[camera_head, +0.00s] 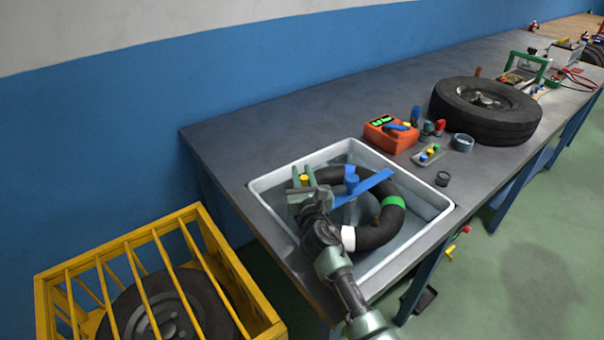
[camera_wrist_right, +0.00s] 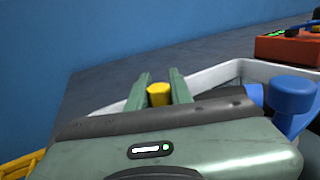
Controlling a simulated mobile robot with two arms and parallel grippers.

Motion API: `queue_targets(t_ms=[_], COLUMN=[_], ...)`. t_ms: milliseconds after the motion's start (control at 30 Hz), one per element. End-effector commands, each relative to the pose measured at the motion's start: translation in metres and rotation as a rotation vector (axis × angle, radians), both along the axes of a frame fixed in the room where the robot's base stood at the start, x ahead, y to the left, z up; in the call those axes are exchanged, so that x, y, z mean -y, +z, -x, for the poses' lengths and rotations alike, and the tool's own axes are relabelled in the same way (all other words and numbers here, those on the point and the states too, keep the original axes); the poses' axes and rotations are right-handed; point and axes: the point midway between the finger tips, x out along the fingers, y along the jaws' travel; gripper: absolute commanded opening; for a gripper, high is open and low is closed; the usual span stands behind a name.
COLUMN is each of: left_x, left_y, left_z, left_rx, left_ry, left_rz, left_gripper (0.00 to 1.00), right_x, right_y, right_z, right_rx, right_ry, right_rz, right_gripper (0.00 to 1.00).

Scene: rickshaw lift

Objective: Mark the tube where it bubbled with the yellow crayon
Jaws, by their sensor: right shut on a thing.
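The tube (camera_head: 378,236) is a black ring lying in the white basin (camera_head: 418,182), with a green band and a white band on it. A blue bar with a round knob (camera_head: 352,183) lies across it; the knob also shows in the wrist view (camera_wrist_right: 292,92). My right gripper (camera_head: 303,180) is over the basin's left part, shut on the yellow crayon (camera_wrist_right: 159,94). Only the crayon's yellow end shows between the fingers. The gripper hides part of the tube's left side, and I cannot tell whether the crayon touches the tube. My left gripper is out of view.
An orange box with a green display (camera_head: 390,133) stands behind the basin. A small tray (camera_head: 428,155), a grey cup (camera_head: 463,142) and a tyre (camera_head: 486,110) are to the right on the bench. A yellow cage (camera_head: 150,235) stands at lower left.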

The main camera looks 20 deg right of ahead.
Motion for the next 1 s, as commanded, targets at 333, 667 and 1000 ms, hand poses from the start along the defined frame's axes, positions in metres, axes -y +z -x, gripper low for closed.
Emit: queue_targets(t_ms=[333,667,1000], left_x=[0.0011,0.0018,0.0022], left_y=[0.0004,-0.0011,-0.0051], left_z=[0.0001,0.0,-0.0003], left_rx=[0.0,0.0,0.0], left_ry=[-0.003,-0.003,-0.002], left_rz=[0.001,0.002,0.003], left_gripper=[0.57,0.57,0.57], right_x=[-0.0001,0.0,-0.0001], right_y=[0.0007,-0.001,-0.0053], right_z=[0.0001,0.0,0.0], right_rx=[0.001,0.0,0.001], right_ry=[0.0,0.0,0.0], right_rz=[0.0,0.0,0.001], right_gripper=[0.0,0.0,0.0])
